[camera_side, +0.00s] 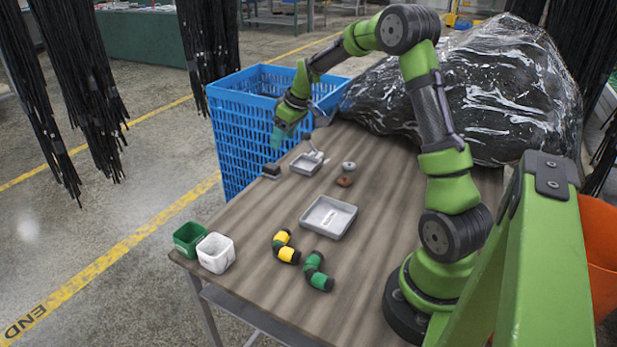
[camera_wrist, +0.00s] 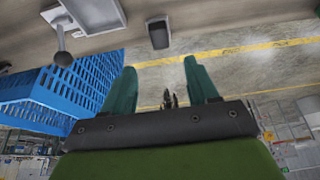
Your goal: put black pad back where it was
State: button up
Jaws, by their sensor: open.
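The black pad (camera_side: 271,170) looks like a small dark block with a grey edge, lying at the table's far left edge beside a small grey tray. In the wrist view the pad (camera_wrist: 158,33) lies near the table edge, beyond the fingertips. My gripper (camera_side: 281,134) is above the table's far end, higher than the pad and apart from it. In the wrist view the green fingers of my gripper (camera_wrist: 161,75) are spread, with nothing between them.
A grey knob (camera_side: 349,166) and brown disc (camera_side: 344,181) lie nearby. A larger tray (camera_side: 318,225), hose pieces (camera_side: 287,248) and cups (camera_side: 215,253) are nearer. A blue crate (camera_side: 231,142) stands beyond the edge.

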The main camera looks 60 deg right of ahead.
jog(key=s+a+r+m+t, duration=0.1)
jog(key=s+a+r, duration=0.3)
jog(key=a+r, duration=0.3)
jog(key=s+a+r+m, duration=0.1)
jog(key=s+a+r, duration=0.3)
jog(key=a, duration=0.4)
jog(key=s+a+r+m+t+y, duration=0.1)
jog(key=s+a+m+y, duration=0.1)
jog(key=s+a, duration=0.9)
jog(key=s, duration=0.4)
jog(key=shift+a+t, duration=0.15)
jog(key=shift+t, duration=0.15)
